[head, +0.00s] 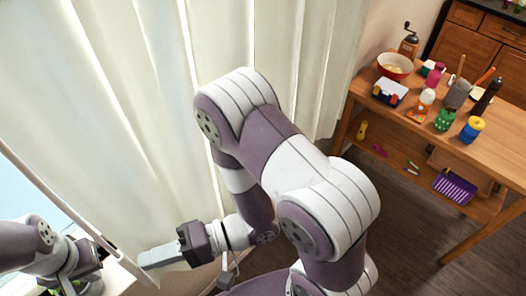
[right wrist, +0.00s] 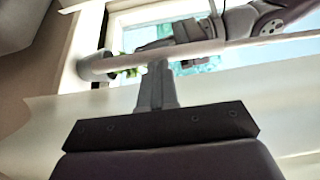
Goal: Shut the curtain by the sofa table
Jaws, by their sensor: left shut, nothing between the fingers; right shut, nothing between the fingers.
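The curtain (head: 150,60) is pale cream and hangs in long folds across the left and middle of the head view. A strip of window (head: 15,195) is uncovered at the lower left, beside a pale bar (head: 60,200). The bar also crosses the right wrist view (right wrist: 240,48). My right gripper (head: 145,260) is shut and empty, pointing left near the bar's lower end. In the right wrist view its fingers (right wrist: 158,80) overlap the bar; contact cannot be told. My left gripper (head: 68,280) is shut and empty at the lower left, by the window; its fingertips are partly hidden.
A wooden table (head: 500,140) with a lower shelf stands at the right, holding a red bowl (head: 395,66), bottles and several small items. A purple slotted tray (head: 455,187) is on the shelf. Dark wooden floor (head: 405,235) is free before it. A wooden cabinet (head: 465,42) stands behind.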

